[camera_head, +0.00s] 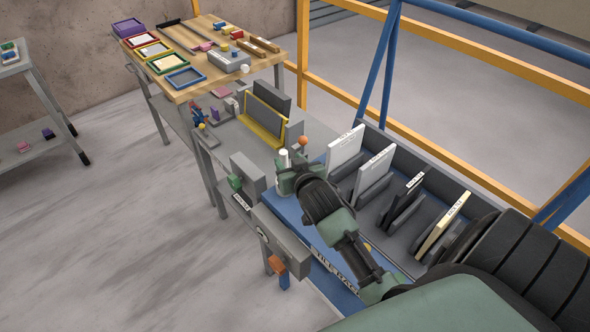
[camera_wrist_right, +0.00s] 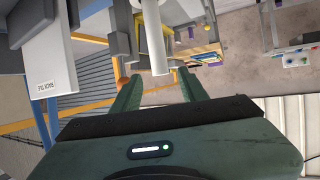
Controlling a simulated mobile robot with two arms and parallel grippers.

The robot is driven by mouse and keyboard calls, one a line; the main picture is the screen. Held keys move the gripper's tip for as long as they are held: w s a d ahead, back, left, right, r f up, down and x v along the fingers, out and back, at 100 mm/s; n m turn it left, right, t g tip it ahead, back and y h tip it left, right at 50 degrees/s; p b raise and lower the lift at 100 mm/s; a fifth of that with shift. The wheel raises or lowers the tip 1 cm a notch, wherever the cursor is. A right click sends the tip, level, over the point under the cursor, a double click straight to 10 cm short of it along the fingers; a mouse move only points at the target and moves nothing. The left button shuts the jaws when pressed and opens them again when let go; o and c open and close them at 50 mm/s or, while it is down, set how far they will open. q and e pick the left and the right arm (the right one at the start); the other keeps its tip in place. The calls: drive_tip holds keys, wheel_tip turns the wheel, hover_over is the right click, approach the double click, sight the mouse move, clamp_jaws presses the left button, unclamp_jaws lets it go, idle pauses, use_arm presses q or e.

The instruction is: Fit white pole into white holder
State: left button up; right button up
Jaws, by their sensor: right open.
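My right gripper (camera_head: 287,176) is open and stands at the blue-topped bench, beside a white pole (camera_head: 283,159) that shows just past its fingers. In the right wrist view the two green fingers (camera_wrist_right: 160,82) are spread apart. The white pole (camera_wrist_right: 153,38) shows between and beyond their tips, with its rounded end toward the gripper. I cannot tell whether the fingers touch it; a gap shows on each side. The white holder cannot be told apart; the gripper may hide it. My left gripper is not in view.
A dark rack (camera_head: 395,205) with upright white and cream tiles stands close to the right of my gripper. Grey blocks (camera_head: 283,240) line the bench's front edge. An orange ball (camera_head: 303,140) is just behind the gripper. A wooden table (camera_head: 205,60) with coloured trays stands farther back.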

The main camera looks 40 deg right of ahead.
drive_tip(key=v, duration=0.6)
drive_tip(key=shift+b, duration=0.3)
drive_tip(key=s+a+f+n+g+y, duration=0.1)
drive_tip(key=s+a+f+n+g, duration=0.15)
drive_tip(key=s+a+f, duration=0.4)
drive_tip(key=s+a+f+n+g+y, duration=0.1)
drive_tip(key=s+a+g+y, duration=0.2)
drive_tip(key=s, duration=0.6)
drive_tip(key=s+a+f+n+g, duration=0.2)
drive_tip(key=s+a+f+g, duration=0.15)
drive_tip(key=s, duration=0.45)
wheel_tip(320, 180, down, 29)
drive_tip(key=s+g+b, duration=0.1)
drive_tip(key=s+g, duration=0.1)
drive_tip(key=s, duration=0.1)
drive_tip(key=s+d+f+g+b, duration=0.1)
drive_tip(key=s+d+f, duration=0.1)
drive_tip(key=s+f, duration=1.3)
drive_tip(key=shift+s+d, duration=0.15)
drive_tip(key=shift+s, duration=0.1)
